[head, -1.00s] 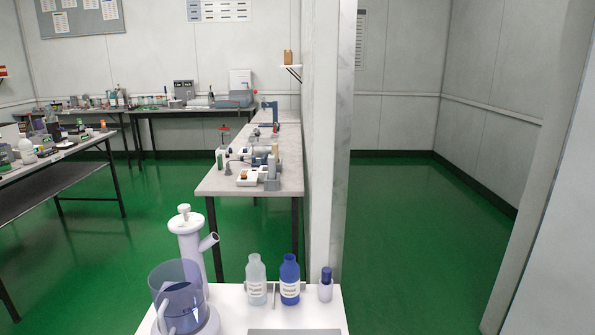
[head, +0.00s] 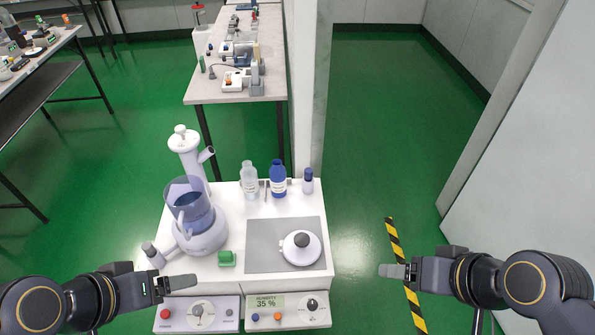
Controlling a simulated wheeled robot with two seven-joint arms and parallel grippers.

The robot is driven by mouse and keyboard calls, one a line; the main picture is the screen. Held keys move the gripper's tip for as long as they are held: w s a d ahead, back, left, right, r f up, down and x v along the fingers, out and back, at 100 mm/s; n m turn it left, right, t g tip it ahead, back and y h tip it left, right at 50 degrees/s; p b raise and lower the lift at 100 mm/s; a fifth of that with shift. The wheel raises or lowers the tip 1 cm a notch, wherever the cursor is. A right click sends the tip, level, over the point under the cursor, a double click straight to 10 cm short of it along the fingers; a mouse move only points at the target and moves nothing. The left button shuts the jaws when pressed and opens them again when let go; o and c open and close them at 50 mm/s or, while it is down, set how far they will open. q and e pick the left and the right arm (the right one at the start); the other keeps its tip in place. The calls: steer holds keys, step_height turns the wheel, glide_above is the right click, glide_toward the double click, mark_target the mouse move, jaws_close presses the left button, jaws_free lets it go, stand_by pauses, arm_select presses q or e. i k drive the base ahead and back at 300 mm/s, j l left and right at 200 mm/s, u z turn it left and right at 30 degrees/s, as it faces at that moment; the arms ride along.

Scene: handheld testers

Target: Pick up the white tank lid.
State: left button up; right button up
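The white tank lid (head: 301,258) is round with a dark knob on top. It lies on a grey mat (head: 262,247) at the right of the white bench top. My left gripper (head: 190,283) is at the front left of the bench, well to the left of the lid. My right gripper (head: 384,271) is over the floor just right of the bench, apart from the lid. Nothing shows in either gripper, and I cannot tell how far the fingers are apart. The clear bluish tank (head: 190,205) stands on a white base at the left of the bench.
A small green block (head: 226,258) lies left of the mat. A clear bottle (head: 249,181), a blue bottle (head: 278,181) and a small blue-capped bottle (head: 308,183) stand along the back. Control panels (head: 286,314) line the front. A side wall (head: 530,190) stands on the right.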

mark_target(302, 244)
steer(key=i+l, duration=0.1)
steer(key=l, duration=0.25)
steer(key=i+l+u, duration=0.1)
steer(key=l, duration=0.2)
steer(key=i+l, duration=0.15)
steer(key=l, duration=0.2)
steer(key=u, duration=1.55)
